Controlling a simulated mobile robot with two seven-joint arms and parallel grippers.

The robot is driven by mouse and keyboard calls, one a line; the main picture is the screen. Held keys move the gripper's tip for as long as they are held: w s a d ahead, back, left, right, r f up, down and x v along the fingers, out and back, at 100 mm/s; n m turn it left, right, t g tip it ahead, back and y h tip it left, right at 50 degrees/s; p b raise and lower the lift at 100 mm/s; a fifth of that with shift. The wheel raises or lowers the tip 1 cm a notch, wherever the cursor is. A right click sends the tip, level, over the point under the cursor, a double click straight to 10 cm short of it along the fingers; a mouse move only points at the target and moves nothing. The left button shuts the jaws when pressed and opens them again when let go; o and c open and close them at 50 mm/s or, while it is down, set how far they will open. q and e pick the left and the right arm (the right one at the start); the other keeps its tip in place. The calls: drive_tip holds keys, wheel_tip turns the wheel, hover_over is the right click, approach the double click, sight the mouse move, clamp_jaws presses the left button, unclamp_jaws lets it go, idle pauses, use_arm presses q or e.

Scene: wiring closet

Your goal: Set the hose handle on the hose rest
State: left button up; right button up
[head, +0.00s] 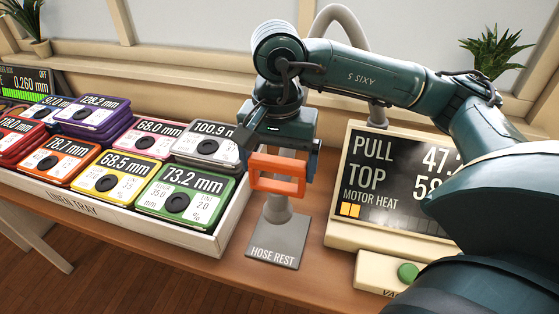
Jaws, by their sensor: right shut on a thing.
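My right gripper (279,160) hangs from the arm coming in from the right. It is shut on the orange rectangular hose handle (278,187), an open frame held between its blue fingers. The hose rest (277,240) is a grey post on a flat labelled base, standing on the brown bench. The handle appears in front of and over the top of the post and hides it, so I cannot tell whether they touch. My left gripper is not in view.
A linen tray (203,252) of several coloured labelled cases stands to the left. A display (400,170) and a box with a green button (408,272) stand to the right. A grey curved tube (338,12) rises behind my arm. Bare bench shows around the rest.

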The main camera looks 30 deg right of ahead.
sight(279, 197)
drive_tip(key=shift+r, duration=0.2)
drive_tip(key=shift+f+b, duration=0.25)
drive_tip(key=shift+b, duration=0.35)
wheel_tip(279, 197, down, 7)
drive_tip(key=b, duration=0.7)
drive_tip(key=shift+r, duration=0.1)
drive_tip(key=shift+f+b, duration=0.35)
drive_tip(key=shift+b, duration=0.25)
drive_tip(key=shift+f+b, duration=0.5)
drive_tip(key=shift+b, duration=0.05)
drive_tip(key=shift+f, duration=0.1)
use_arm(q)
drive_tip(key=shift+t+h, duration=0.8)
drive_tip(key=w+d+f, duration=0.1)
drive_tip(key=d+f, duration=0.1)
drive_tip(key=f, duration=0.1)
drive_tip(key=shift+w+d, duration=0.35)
